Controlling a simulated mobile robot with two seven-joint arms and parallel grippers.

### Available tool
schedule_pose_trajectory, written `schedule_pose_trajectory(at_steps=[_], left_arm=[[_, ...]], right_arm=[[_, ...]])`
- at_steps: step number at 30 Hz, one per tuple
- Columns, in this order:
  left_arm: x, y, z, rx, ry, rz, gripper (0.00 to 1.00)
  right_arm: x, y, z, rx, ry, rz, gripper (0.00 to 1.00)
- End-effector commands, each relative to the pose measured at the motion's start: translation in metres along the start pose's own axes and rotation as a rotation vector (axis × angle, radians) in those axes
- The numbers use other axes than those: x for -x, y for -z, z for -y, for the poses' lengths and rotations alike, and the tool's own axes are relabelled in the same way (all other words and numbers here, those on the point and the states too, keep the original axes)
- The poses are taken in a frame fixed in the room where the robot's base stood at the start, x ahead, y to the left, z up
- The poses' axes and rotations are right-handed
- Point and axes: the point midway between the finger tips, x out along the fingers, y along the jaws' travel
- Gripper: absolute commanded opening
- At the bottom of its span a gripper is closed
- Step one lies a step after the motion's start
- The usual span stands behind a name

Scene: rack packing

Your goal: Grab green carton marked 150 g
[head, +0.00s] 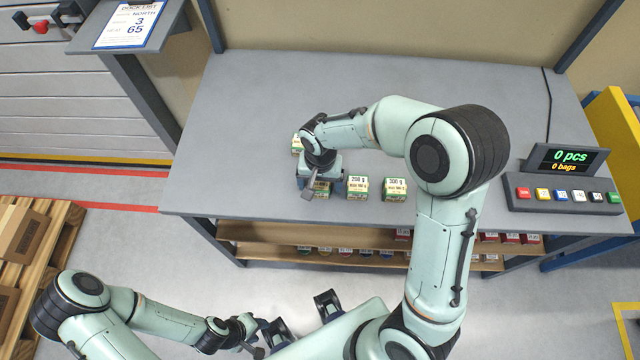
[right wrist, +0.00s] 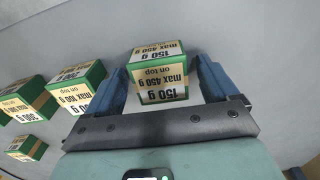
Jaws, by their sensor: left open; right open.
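The green carton marked 150 g (right wrist: 160,75) stands between the two blue fingers of my right gripper (right wrist: 165,85) in the right wrist view. The fingers are open, one on each side; I cannot tell whether they touch it. In the head view my right gripper (head: 322,180) is over the table's front part, and the carton (head: 321,188) is mostly hidden beneath it. My left gripper (head: 300,318) is low in front of the table, open and empty, away from the cartons.
Green cartons marked 200 g (head: 357,188) and 300 g (head: 395,189) stand to the right on the grey table (head: 260,90). Another carton (head: 296,146) is partly hidden behind my right gripper. A counter display (head: 568,160) stands at the right. The table's back is clear.

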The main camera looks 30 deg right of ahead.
Motion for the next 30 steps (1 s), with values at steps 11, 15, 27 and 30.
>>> schedule_pose_trajectory(at_steps=[11,15,27,30], left_arm=[[0.0,0.0,0.0,0.0,0.0,-0.001,0.43],[0.0,0.0,0.0,0.0,0.0,-0.001,0.43],[0.006,0.002,-0.003,-0.001,-0.001,-0.004,0.43],[0.01,0.003,-0.005,-0.002,-0.002,-0.005,0.43]], right_arm=[[0.001,0.0,0.0,0.0,0.0,-0.001,0.27],[0.001,0.0,0.0,0.0,0.001,-0.001,0.27],[0.047,0.002,0.001,0.0,0.006,-0.006,0.27],[0.075,0.002,0.002,0.001,0.007,-0.007,0.27]])
